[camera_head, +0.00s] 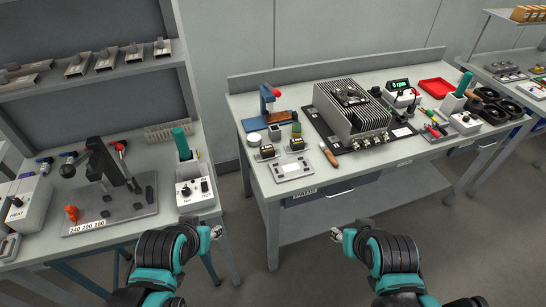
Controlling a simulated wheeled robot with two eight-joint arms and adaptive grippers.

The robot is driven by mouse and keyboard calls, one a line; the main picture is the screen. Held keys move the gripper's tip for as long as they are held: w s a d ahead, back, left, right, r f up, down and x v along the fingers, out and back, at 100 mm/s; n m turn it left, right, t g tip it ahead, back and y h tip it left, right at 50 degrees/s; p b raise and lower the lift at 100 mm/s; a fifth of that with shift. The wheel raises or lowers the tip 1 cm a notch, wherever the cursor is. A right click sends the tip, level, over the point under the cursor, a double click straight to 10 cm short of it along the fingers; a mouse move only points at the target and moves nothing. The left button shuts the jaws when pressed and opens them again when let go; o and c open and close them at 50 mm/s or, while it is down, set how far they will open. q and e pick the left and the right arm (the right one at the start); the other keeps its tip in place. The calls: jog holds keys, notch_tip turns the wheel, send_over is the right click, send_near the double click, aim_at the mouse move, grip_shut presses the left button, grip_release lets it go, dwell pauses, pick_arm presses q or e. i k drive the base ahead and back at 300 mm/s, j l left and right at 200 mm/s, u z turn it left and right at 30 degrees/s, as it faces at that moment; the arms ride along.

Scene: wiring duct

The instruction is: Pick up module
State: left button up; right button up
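No single thing is plainly marked as the module. Two small dark boxy parts with yellow tops, which may be modules, sit near the front left corner of the middle workbench: a left one (267,152) and a right one (297,144). My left gripper (217,232) and my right gripper (336,234) are low in front of the benches, apart from both parts. Both grippers are small in view, and their finger opening is not clear. I see nothing held in either.
The middle workbench (415,150) carries a finned heatsink unit (352,110), a flat panel (292,170), a screwdriver (329,157) and a red tray (436,87). The left bench holds a lever press (105,165) and a control box (195,191). Open floor lies between the benches.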

aim_at(267, 152)
jog(key=i+l+u, duration=0.35)
jog(key=i+l, duration=0.25)
jog(key=l, duration=0.15)
jog(key=i+l+u, duration=0.2)
jog(key=l, duration=0.2)
jog(key=i+l+u, duration=0.15)
jog(key=i+l, duration=0.15)
jog(key=l, duration=0.2)
